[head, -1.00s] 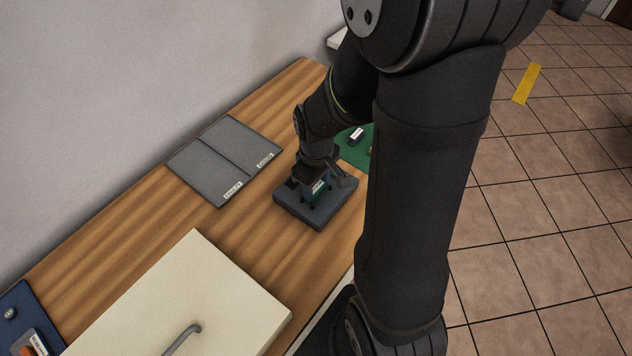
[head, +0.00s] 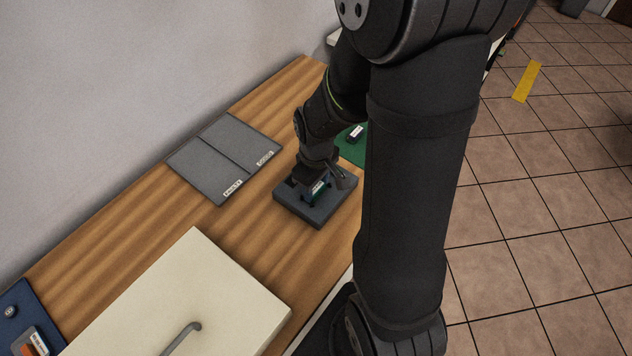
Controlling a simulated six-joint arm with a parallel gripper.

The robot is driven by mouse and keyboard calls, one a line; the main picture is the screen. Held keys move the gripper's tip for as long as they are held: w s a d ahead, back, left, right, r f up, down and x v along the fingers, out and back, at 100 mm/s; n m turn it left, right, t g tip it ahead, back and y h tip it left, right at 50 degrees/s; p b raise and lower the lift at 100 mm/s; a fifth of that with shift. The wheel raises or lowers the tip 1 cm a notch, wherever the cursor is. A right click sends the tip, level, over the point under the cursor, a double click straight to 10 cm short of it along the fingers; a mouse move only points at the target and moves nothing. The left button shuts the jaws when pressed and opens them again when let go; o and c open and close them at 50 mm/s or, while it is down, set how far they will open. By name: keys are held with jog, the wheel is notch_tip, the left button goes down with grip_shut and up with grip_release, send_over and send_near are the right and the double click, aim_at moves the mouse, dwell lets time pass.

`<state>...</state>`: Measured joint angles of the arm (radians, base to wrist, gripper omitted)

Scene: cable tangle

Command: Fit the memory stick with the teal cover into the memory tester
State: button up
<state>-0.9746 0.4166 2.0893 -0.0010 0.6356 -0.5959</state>
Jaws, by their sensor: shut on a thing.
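The memory tester (head: 325,213) is a dark grey block on the wooden bench, near the middle of the view. My gripper (head: 318,192) points down over it and is shut on the memory stick with the teal cover (head: 319,187). The stick is upright, low at the tester's top. The jaws and the tester's near side hide its lower edge, so I cannot tell how deep it sits in a slot.
A grey two-part mat (head: 212,160) with labels "FAULTY" and "GOOD" lies left of the tester. A cream box lid with a handle (head: 180,300) fills the front; a blue tray (head: 18,305) stands front left.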

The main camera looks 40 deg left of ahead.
jog(key=o, duration=1.1)
jog(key=shift+c, duration=0.2)
notch_tip(320, 180, up, 17)
jog(key=shift+r, duration=0.15)
jog(key=shift+r, duration=3)
notch_tip(320, 180, down, 10)
